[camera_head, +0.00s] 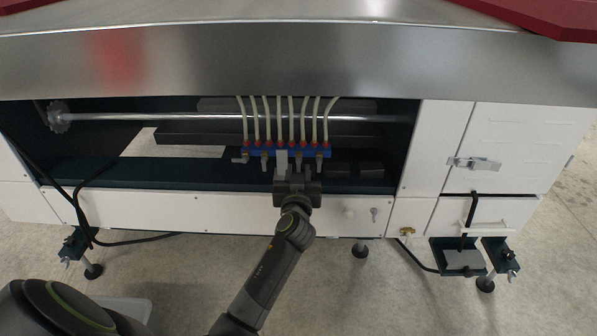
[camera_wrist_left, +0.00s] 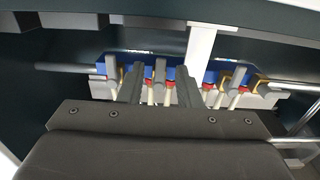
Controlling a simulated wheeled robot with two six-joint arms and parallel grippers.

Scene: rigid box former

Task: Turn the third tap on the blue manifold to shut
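The blue manifold (camera_head: 316,153) is fixed inside the machine's open bay, with a row of grey tap handles and pale hoses with red collars. My left gripper (camera_head: 297,180) reaches up in front of its right half. In the left wrist view the blue manifold (camera_wrist_left: 183,73) appears turned over. There the left gripper's fingers (camera_wrist_left: 159,85) are apart, on either side of one grey tap handle (camera_wrist_left: 160,68), seemingly the third tap, with small gaps showing. That handle points along the hoses; an end handle (camera_wrist_left: 281,87) lies across. Contact cannot be told. My right gripper is not in view.
A white upright bracket (camera_wrist_left: 200,45) stands close beside the handle between the fingers. Neighbouring handles (camera_wrist_left: 110,66) are near. A metal shaft (camera_head: 170,117) crosses the bay behind, and the machine's white lower panel (camera_head: 200,211) runs below the manifold.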

